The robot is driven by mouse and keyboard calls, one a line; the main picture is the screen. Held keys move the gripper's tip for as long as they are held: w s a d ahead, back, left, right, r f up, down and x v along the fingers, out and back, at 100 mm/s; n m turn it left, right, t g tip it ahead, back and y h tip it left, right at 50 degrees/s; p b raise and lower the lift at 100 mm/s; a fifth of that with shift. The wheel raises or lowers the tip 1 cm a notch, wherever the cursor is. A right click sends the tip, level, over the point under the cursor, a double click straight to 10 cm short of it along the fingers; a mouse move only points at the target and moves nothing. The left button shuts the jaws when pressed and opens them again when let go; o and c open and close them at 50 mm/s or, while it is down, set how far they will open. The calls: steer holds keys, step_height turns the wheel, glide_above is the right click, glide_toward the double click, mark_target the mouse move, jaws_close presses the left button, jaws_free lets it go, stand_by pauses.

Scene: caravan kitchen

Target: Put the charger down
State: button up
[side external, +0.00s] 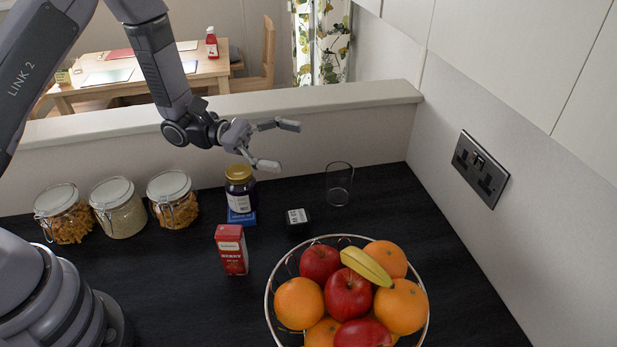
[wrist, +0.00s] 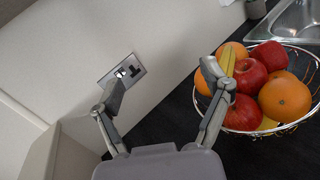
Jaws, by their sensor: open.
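The charger, seemingly the small black block with a white label (side external: 297,217), sits on the dark worktop (side external: 170,275) in the side external view. It stands between the dark jar and the clear glass, behind the fruit bowl. My gripper (side external: 282,146) is open and empty, in the air above and behind the block, near the low wall. The wrist view also shows my gripper (wrist: 165,82) with its fingers spread and nothing between them. The block does not show in the wrist view.
A wire fruit bowl (side external: 272,312) fills the front. A red carton (side external: 231,250), a gold-lidded jar (side external: 239,190) with a blue item at its base, and several clip jars (side external: 120,210) stand left. A glass (side external: 339,184) stands right. A wall socket (side external: 480,170) is at far right.

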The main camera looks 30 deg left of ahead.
steer(key=s+a+r+m+g+y, duration=0.2)
steer(key=s+r+m+g+y, duration=0.1)
steer(key=s+r+m, duration=0.4)
steer(key=s+a+r+m+g+y, duration=0.2)
steer(key=s+r+m+g+y, duration=0.15)
steer(key=s, duration=0.45)
steer(key=s+a+r+m+t+y, duration=0.2)
steer(key=s+a+m+t+y, duration=0.1)
steer(key=a, duration=0.4)
steer(key=s+a+r+m+t+y, duration=0.2)
steer(key=s+a+t+y, duration=0.3)
steer(key=a+y, duration=0.3)
steer(key=shift+a+m+t, duration=0.25)
steer(key=shift+m+t, duration=0.1)
steer(key=shift+m, duration=0.5)
